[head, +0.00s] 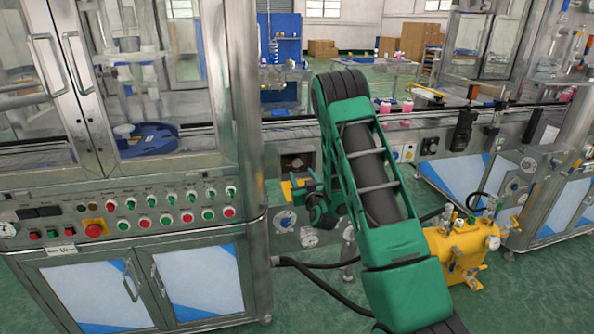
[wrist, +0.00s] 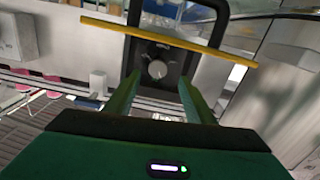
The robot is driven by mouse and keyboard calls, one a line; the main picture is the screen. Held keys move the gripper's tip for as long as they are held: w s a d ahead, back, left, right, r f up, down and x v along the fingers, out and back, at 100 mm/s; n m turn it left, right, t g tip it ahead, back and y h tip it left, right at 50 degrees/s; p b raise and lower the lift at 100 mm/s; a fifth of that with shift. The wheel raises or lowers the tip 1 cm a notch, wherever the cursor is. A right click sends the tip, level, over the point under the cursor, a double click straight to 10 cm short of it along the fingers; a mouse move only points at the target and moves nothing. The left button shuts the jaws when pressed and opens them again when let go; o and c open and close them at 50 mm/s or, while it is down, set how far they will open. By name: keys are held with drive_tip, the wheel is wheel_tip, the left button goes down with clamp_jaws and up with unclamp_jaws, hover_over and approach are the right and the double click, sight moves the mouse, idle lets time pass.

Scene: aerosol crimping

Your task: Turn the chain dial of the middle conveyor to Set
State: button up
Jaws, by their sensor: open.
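The chain dial (wrist: 157,69) is a round grey knob on a dark panel (wrist: 150,50); it shows in the wrist view between and beyond my fingertips. My gripper (wrist: 159,79) is open, with one green finger on each side of the dial's line of sight. I cannot tell whether the fingers touch the dial. Its markings and pointer setting are too small to read. In the head view my gripper (head: 305,190) is in front of the middle conveyor (head: 285,133), just below a dark recess (head: 297,163) in its front. The dial is not clear there.
A yellow bar (wrist: 165,40) and a dark frame cross the wrist view above the dial. In the head view a crimping cabinet (head: 130,200) with buttons stands close on the left. A yellow machine (head: 462,255) with hoses stands on the floor at right.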

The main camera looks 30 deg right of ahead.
sight(297, 165)
drive_tip(key=shift+w+d+r, duration=0.15)
drive_tip(key=shift+w+d, duration=0.3)
drive_tip(key=shift+w, duration=0.3)
drive_tip(key=shift+x, duration=2.7)
drive_tip(key=shift+a, duration=0.1)
drive_tip(key=c, duration=1.1)
